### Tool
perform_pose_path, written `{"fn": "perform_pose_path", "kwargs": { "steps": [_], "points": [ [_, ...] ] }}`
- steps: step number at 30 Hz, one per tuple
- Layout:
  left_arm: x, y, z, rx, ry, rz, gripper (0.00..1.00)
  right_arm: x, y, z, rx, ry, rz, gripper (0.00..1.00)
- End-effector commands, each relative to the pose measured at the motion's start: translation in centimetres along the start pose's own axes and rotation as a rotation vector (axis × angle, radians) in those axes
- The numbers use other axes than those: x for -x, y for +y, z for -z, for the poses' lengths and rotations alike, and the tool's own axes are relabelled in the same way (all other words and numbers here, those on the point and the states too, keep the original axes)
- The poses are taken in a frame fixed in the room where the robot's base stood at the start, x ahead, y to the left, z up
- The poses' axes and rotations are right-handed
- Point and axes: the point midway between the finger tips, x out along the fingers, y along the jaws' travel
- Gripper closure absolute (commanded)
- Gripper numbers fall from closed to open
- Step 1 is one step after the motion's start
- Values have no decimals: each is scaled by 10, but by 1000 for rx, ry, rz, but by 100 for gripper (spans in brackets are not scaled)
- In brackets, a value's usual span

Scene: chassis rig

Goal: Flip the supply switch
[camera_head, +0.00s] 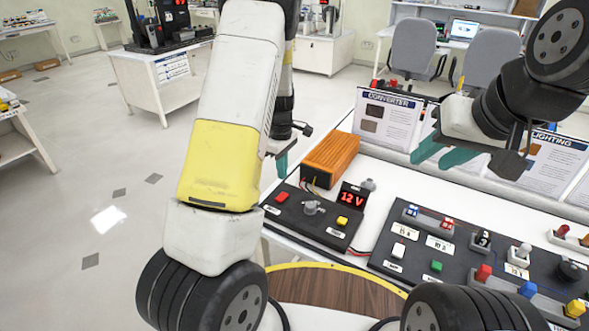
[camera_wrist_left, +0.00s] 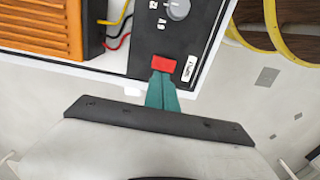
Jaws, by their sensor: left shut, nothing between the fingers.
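A red switch (camera_head: 281,197) sits at the left of a black panel (camera_head: 300,224), beside a grey knob (camera_head: 312,207). Its small label is too small to read. The panel also has a yellow switch (camera_head: 343,221) and a red "12 V" display (camera_head: 353,197). My left gripper (camera_head: 282,163) is shut and empty, just above the panel near the red switch. In the left wrist view its closed teal fingertips (camera_wrist_left: 162,78) reach the edge of the red switch (camera_wrist_left: 163,64); contact cannot be told. My right gripper (camera_head: 440,153) is open and empty over the back of the bench.
An orange ribbed converter box (camera_head: 329,160) stands behind the panel, with wires (camera_wrist_left: 121,30) beside it. A longer dark panel (camera_head: 470,245) with several coloured switches is to the right. Signs (camera_head: 390,122) line the back. Open floor lies to the left.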

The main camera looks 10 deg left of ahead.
Motion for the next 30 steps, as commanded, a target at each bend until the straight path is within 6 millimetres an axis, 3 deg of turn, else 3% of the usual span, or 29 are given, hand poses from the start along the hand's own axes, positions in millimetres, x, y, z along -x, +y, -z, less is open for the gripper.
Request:
{"fn": "perform_pose_path", "kwargs": {
  "steps": [3, 9, 15, 25, 30],
  "points": [
    [26, 5, 0, -2, 1, -6, 100, 0, 0, 0, -1, 0, 0, 64],
    [55, 8, 0, 0, 1, -2, 100, 0, 0, 0, -1, 0, 0, 64],
    [66, 10, 0, 0, 0, -1, 100, 0, 0, 0, -1, 0, 0, 64],
    [68, 9, 0, -3, -1, -4, 100, 0, 0, 0, -1, 0, 0, 64],
    [96, -4, -8, -79, -32, -55, 100, 0, 0, 0, -1, 0, 0, 64]
  ]
}}
